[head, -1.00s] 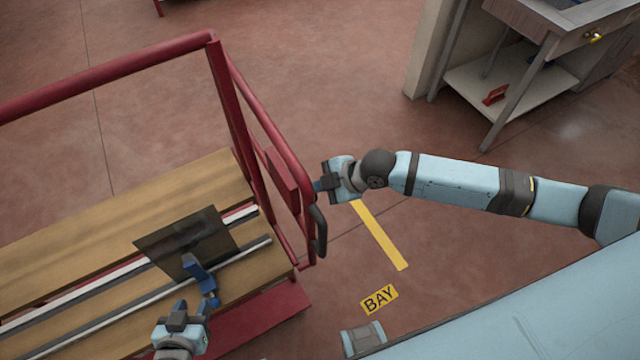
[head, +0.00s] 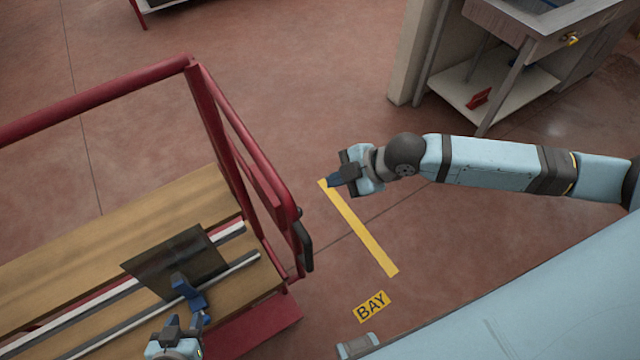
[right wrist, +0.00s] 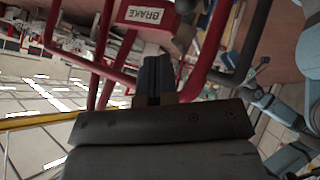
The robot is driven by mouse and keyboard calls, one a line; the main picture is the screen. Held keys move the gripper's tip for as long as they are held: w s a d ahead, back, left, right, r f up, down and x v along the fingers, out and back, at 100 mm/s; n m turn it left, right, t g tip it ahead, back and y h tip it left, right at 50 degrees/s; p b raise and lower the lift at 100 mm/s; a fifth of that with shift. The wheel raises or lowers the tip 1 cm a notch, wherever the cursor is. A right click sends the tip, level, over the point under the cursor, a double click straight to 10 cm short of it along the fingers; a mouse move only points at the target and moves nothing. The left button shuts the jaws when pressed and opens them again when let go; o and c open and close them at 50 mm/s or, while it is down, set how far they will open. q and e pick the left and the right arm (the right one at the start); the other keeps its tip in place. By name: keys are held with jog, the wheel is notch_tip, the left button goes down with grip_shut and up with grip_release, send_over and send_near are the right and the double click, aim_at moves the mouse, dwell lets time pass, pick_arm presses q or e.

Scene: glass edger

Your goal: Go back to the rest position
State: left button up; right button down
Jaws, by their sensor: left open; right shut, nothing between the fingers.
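My right gripper (head: 338,180) is shut and empty, over the floor to the right of the red cart rail (head: 245,140), with a visible gap to it. In the right wrist view its dark fingers (right wrist: 153,78) are together, with a red box marked BRAKE (right wrist: 146,13) beyond them. My left gripper (head: 194,310) is open at the bottom left, beside the near edge of a dark glass pane (head: 172,258). The pane lies on the cart's wooden deck (head: 130,235). Blue parts overlap the pane's near edge; I cannot tell whether the left gripper touches it.
A black handle (head: 303,246) sticks out at the cart's right end. A yellow floor line (head: 360,230) and a BAY label (head: 371,306) lie on open floor beside it. A workbench (head: 500,85) with a red item (head: 479,98) on its lower shelf stands at the back right.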

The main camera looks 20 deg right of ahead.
pick_arm(q)
jog(key=shift+d, duration=0.35)
pick_arm(e)
jog(key=shift+v, duration=0.8)
pick_arm(q)
jog(key=shift+w+r, duration=0.1)
jog(key=shift+w, duration=0.05)
pick_arm(e)
jog(key=shift+w+d+f, duration=0.1)
